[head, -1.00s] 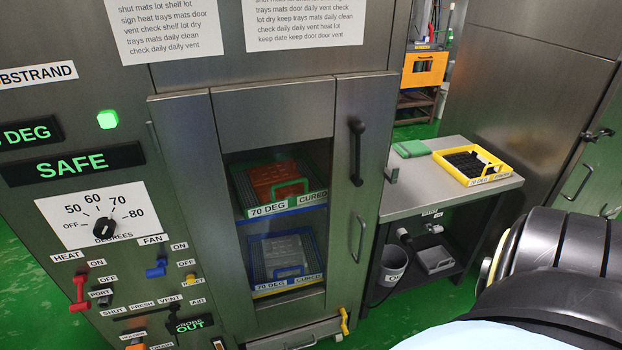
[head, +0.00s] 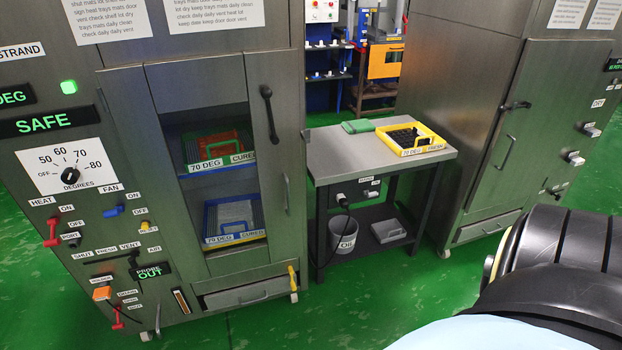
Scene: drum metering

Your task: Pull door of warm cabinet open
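The warm cabinet (head: 170,75) stands at the left in the head view, its green "SAFE" display lit. Its door (head: 272,150) has a glass window, a black lever handle (head: 269,113) and a grey pull handle (head: 287,194) on the right side. The door looks closed. Through the window I see an upper tray (head: 217,164) and a lower tray (head: 235,237), both labelled "70 DEG CURED". A black part of my own arm shows at the lower right. Neither gripper is in view.
A side table (head: 340,150) right of the cabinet carries a yellow tray (head: 411,152) and a green block (head: 356,127). A bucket (head: 342,235) is on its lower shelf. Another steel cabinet (head: 480,110) stands at the right. Green floor (head: 350,305) is clear in front.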

